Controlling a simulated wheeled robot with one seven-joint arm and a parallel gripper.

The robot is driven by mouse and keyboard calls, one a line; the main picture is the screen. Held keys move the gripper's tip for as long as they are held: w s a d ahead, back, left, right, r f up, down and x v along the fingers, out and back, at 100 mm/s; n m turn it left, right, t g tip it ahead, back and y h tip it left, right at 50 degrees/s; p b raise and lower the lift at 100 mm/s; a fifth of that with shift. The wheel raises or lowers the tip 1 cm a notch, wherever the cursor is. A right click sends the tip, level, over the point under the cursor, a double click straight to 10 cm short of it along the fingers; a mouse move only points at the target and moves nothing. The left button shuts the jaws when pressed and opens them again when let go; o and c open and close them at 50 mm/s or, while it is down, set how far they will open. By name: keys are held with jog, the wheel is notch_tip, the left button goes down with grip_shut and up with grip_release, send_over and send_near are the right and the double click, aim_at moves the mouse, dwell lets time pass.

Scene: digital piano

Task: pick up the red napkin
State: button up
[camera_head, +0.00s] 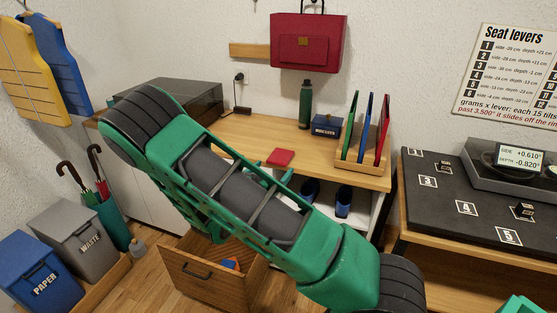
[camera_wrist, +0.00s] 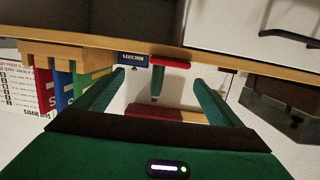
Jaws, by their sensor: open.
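The red napkin (camera_head: 280,157) is a small flat folded square lying on the wooden table near its front edge, just beyond my green arm in the head view. In the wrist view, which looks upside down, a red strip that appears to be the napkin (camera_wrist: 170,64) shows at the table edge, between and beyond the fingertips. My gripper (camera_wrist: 158,78) is open and empty, with its green fingers apart on either side and not touching the napkin. In the head view my gripper is mostly hidden behind my arm.
The wooden table (camera_head: 232,127) also bears a green bottle (camera_head: 305,105), a blue box (camera_head: 327,126) and a rack of upright coloured boards (camera_head: 363,128). A red bag (camera_head: 307,42) hangs above. An open drawer (camera_head: 205,275) stands below. The table around the napkin is clear.

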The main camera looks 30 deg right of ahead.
aim_at(279, 158)
jog(key=shift+t, duration=0.3)
jog(key=x, duration=0.3)
jog(key=w+x, duration=0.1)
jog(key=x, duration=0.1)
jog(key=shift+a+f, duration=0.2)
jog(key=shift+w+x, duration=0.25)
jog(key=shift+x, duration=2.4)
jog(key=shift+a+f, duration=0.1)
jog(key=shift+a, duration=0.1)
jog(key=shift+c, duration=0.6)
jog(key=c, duration=1)
